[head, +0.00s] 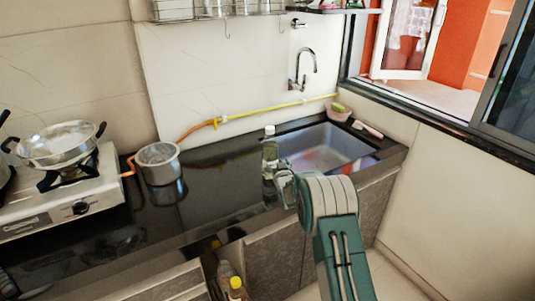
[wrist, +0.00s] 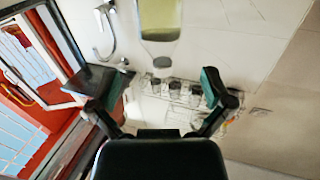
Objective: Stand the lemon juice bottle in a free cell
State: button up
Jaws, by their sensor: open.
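The bottle (head: 270,153), clear with pale yellow-green contents and a light cap, stands upright on the dark counter beside the sink in the head view. In the wrist view the bottle (wrist: 161,22) appears upside down at the top, cap pointing down. My gripper (head: 284,184) is in front of the bottle in the head view, overlapping its lower right. In the wrist view my gripper (wrist: 150,80) has its two fingers wide apart with nothing between them. Bottles, one with a yellow cap (head: 236,283), stand in an opening below the counter's front edge; its cells cannot be made out.
A sink (head: 322,148) lies right of the bottle. A steel pot (head: 160,165) and a gas stove (head: 65,195) with a pan (head: 62,145) stand left. A yellow hose (head: 265,111) runs along the wall. The counter between pot and bottle is mostly clear.

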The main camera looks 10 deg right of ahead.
aim_at(271, 152)
jog(key=w, duration=0.4)
jog(key=shift+w+a+f, duration=0.1)
jog(key=shift+w+a, duration=0.2)
jog(key=shift+a, duration=0.05)
jog(key=shift+w+d, duration=0.2)
jog(key=shift+w, duration=0.2)
jog(key=shift+w+a+f, duration=0.15)
jog(key=shift+w, duration=0.6)
jog(key=shift+w+a+f, duration=0.1)
jog(key=shift+w+a, duration=0.05)
jog(key=shift+w, duration=0.55)
jog(key=shift+w+d, duration=0.1)
jog(key=shift+w, duration=1)
jog(key=c, duration=0.9)
jog(key=shift+r, duration=0.2)
jog(key=shift+c, duration=0.6)
jog(key=shift+r, duration=0.1)
